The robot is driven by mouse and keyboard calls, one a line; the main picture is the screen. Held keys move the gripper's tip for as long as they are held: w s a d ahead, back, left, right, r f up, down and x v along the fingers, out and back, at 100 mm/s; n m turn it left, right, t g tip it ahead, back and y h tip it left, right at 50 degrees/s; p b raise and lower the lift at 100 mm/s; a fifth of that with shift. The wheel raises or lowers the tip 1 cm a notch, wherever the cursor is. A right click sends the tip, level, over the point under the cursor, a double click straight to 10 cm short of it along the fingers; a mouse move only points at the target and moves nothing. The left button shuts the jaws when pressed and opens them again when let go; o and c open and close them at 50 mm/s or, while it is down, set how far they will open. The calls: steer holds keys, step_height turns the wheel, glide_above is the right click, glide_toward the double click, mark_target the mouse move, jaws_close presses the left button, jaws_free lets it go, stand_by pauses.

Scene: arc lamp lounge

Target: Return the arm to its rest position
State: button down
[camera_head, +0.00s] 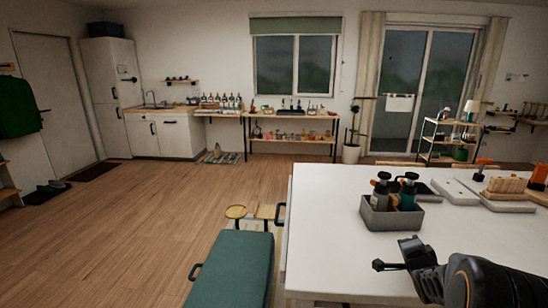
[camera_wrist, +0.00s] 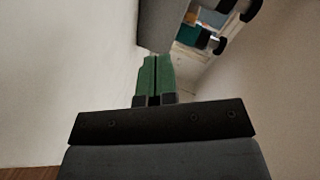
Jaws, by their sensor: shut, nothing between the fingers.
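My gripper (camera_head: 410,252) is at the lower right of the head view, over the near part of the white table (camera_head: 330,225). In the wrist view its two green fingers (camera_wrist: 153,72) lie together, shut with nothing between them. My arm enters from the lower right corner of the head view. The gripper is apart from the grey caddy (camera_head: 391,219), which stands farther back on the table. In the wrist view a grey wall, seemingly the caddy's side (camera_wrist: 160,25), shows beyond the fingers.
The caddy holds dark-topped bottles (camera_head: 408,190). Trays with a wooden block (camera_head: 505,186) and orange-handled tools are at the table's right. A green-topped bench (camera_head: 232,268) stands left of the table. The wooden floor (camera_head: 110,235) at left is clear.

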steer(key=s+a+r+n+g+y+p, duration=0.2)
steer(key=s+a+n+g, duration=0.3)
steer(key=s+a, duration=0.5)
steer(key=s+a+r+n+g+y+p, duration=0.1)
steer(key=s+a+n+g, duration=0.4)
steer(key=s+a+n, duration=0.5)
steer(key=s+a+r+p, duration=0.1)
steer(key=a, duration=0.2)
steer(key=shift+a+n+g+y, duration=0.15)
steer(key=shift+n+g+y, duration=0.15)
steer(key=shift+y, duration=0.1)
steer(key=shift+r, duration=0.1)
